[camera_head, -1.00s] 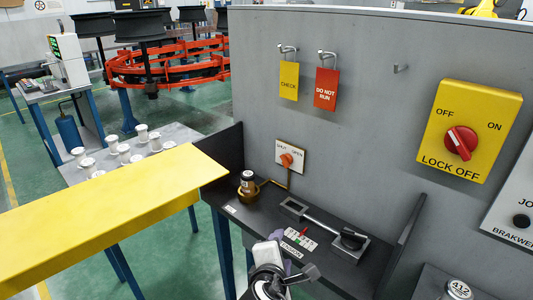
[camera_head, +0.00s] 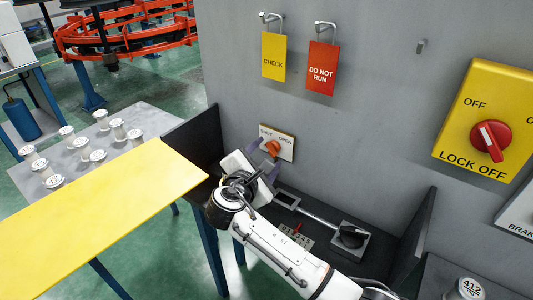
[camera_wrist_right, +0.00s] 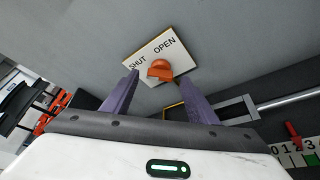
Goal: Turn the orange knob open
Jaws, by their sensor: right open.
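The orange knob (camera_head: 272,147) sits on a small white plate (camera_head: 286,142) marked SHUT and OPEN, on the grey wall above the black bench. In the right wrist view the knob (camera_wrist_right: 159,70) lies ahead, between the lines of the two purple fingers. My right gripper (camera_head: 264,161) is open and empty, just in front of and below the knob. In the wrist view the fingertips (camera_wrist_right: 162,84) are spread to either side of the knob and seem not to touch it. My left gripper is out of view.
A yellow CHECK tag (camera_head: 273,57) and a red DO NOT RUN tag (camera_head: 321,68) hang on hooks above. A yellow LOCK OFF switch (camera_head: 483,120) is at right. A lever fixture (camera_head: 349,240) lies on the bench. A yellow tabletop (camera_head: 110,220) stands at left.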

